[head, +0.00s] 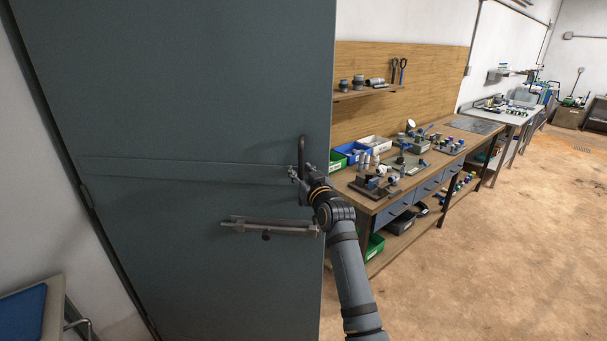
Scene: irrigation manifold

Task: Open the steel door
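The steel door (190,110) is a large dark grey-green panel filling the left half of the head view. Its right edge is free, with the room showing directly past it and no frame visible there. A dark upright handle (302,148) sits near that edge. My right gripper (300,173) is at the handle's lower part, its fingers close against it. The arm hides part of the contact, so I cannot tell whether the fingers are closed around it. A horizontal metal bar (265,227) with a dark knob is on the door below. My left gripper is out of view.
A wooden workbench (462,127) with bins, fittings and tools runs along the wall right of the door. A blue-topped piece of furniture (22,315) is at the lower left. The brown floor (500,250) at the right is clear.

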